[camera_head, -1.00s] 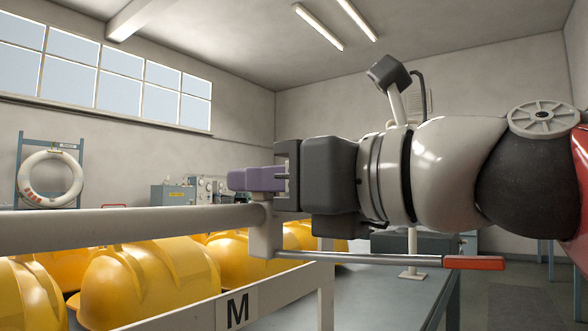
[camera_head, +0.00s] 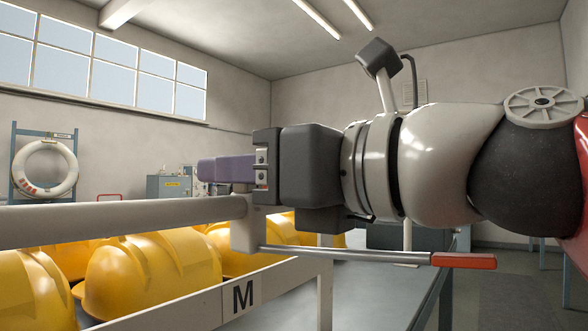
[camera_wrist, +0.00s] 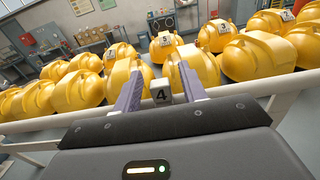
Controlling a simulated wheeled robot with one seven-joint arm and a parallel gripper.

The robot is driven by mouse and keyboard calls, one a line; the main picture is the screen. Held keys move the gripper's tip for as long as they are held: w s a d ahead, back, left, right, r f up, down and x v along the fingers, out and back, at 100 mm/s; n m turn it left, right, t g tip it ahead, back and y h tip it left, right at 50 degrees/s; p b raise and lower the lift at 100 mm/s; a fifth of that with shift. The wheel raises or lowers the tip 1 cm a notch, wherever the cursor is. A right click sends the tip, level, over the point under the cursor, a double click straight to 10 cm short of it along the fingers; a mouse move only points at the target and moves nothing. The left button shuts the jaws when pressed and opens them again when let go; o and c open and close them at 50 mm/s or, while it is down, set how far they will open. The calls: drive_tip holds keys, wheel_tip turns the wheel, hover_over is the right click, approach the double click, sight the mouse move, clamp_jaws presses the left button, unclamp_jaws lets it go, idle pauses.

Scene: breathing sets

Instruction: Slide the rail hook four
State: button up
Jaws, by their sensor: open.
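A small pale block marked 4 (camera_wrist: 161,92), which I take for rail hook four, shows in the wrist view between my two purple fingers. My gripper (camera_wrist: 158,88) is open, with one finger on each side of it in the picture; I cannot tell whether they touch it. In the head view my gripper (camera_head: 227,170) points left, just above the end of a grey rail (camera_head: 120,215). A pale bracket (camera_head: 248,232) sits at that end, with a thin rod ending in a red grip (camera_head: 463,261) running right. The numbered face is hidden in the head view.
Several yellow helmets (camera_head: 152,275) sit behind and below the rail, on a table whose front board is marked M (camera_head: 243,295). A ring buoy (camera_head: 44,168) hangs at the far left.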

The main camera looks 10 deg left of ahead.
drive_tip(key=v, duration=0.7)
drive_tip(key=shift+s+d, duration=0.15)
drive_tip(key=shift+d, duration=0.2)
